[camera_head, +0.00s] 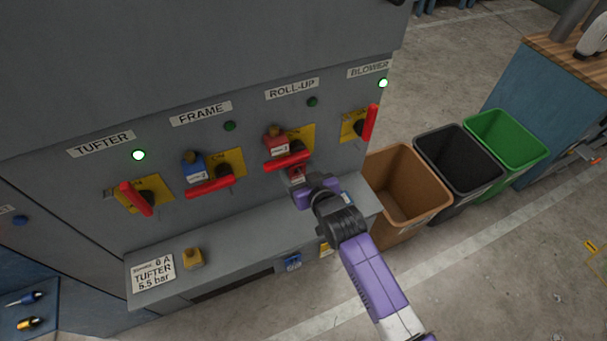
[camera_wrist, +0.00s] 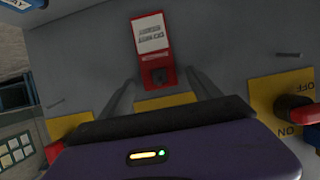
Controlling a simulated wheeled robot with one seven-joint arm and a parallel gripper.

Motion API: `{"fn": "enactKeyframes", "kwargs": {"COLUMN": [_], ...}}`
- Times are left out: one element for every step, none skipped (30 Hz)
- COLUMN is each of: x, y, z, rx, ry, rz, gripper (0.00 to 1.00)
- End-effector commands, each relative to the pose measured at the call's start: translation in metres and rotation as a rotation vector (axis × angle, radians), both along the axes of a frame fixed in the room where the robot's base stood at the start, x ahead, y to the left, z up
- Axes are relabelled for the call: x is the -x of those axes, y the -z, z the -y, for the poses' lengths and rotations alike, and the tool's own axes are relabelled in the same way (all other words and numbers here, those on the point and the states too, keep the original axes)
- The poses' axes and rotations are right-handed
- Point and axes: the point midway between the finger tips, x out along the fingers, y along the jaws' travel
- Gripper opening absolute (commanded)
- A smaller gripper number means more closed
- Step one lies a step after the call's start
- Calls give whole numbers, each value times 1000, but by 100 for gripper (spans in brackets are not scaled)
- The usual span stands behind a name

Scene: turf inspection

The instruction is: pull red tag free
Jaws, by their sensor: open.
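The red tag (camera_wrist: 170,74) with a white printed label shows upside down in the wrist view, against the grey panel. It has a dark spot at its lower end. My gripper (camera_wrist: 160,80) is open, with one finger on each side of the line to the tag. The tag looks just beyond the fingertips, and I cannot tell whether they touch it. In the head view, a small red piece, seemingly this tag (camera_head: 297,172), shows under the ROLL-UP handle (camera_head: 287,161), right beside my gripper (camera_head: 305,188). My gripper partly hides that area.
A red lock (camera_head: 274,142) hangs above the ROLL-UP handle, and a blue one (camera_head: 193,168) at FRAME. Other red handles stick out at TUFTER (camera_head: 136,199) and BLOWER (camera_head: 370,122). A grey ledge (camera_head: 235,245) runs below. Brown (camera_head: 408,165), black and green bins stand at right.

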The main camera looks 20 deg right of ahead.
Motion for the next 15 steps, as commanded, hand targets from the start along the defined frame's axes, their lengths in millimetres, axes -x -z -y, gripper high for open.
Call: {"fn": "enactKeyframes", "kwargs": {"x": [0,0,0,0,0,0,0,0,0,0,0,0,0,0,0], "y": [0,0,0,0,0,0,0,0,0,0,0,0,0,0,0], "z": [0,0,0,0,0,0,0,0,0,0,0,0,0,0,0], "rx": [0,0,0,0,0,0,0,0,0,0,0,0,0,0,0], "ry": [0,0,0,0,0,0,0,0,0,0,0,0,0,0,0], "rz": [1,1,1,1,1,1,1,1,1,1,1,1,1,1,1], "gripper": [73,73,73,73,73,73,67,61,53,47,41,33,28,22,14]}}
